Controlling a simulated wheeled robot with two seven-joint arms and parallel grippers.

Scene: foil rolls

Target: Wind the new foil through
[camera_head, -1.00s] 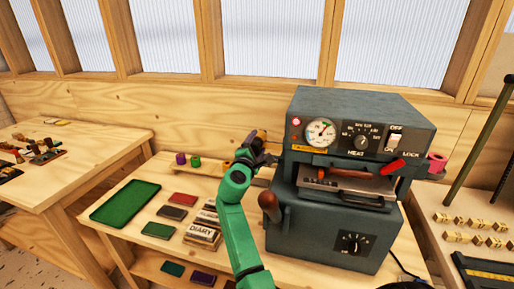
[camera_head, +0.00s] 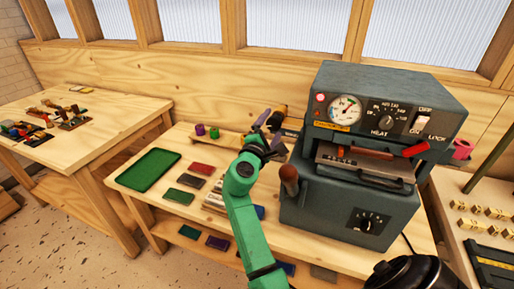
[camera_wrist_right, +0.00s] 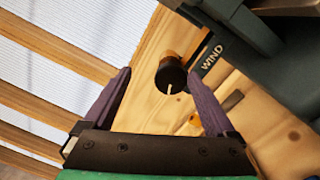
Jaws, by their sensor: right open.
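The grey foil press (camera_head: 345,205) stands on the wooden bench, with a gauge, a heat dial and a red handle. My right gripper (camera_head: 270,122), on the green arm, is at its left side. In the right wrist view my right gripper (camera_wrist_right: 160,76) is open, its purple fingers on either side of a black knob (camera_wrist_right: 171,80) with a white line. The knob is beside the WIND label (camera_wrist_right: 212,56), with a copper-coloured part behind it. Contact cannot be told. A purple roll (camera_head: 200,129) and a green roll (camera_head: 214,133) stand left of the gripper. My left gripper is not in view.
A pink roll (camera_head: 462,149) sits at the press's right side. A green tray (camera_head: 150,171) and several small books, one red (camera_head: 202,169), lie on the bench to the left. Another table (camera_head: 105,112) stands farther left. Brass type blocks (camera_head: 478,207) lie at the right.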

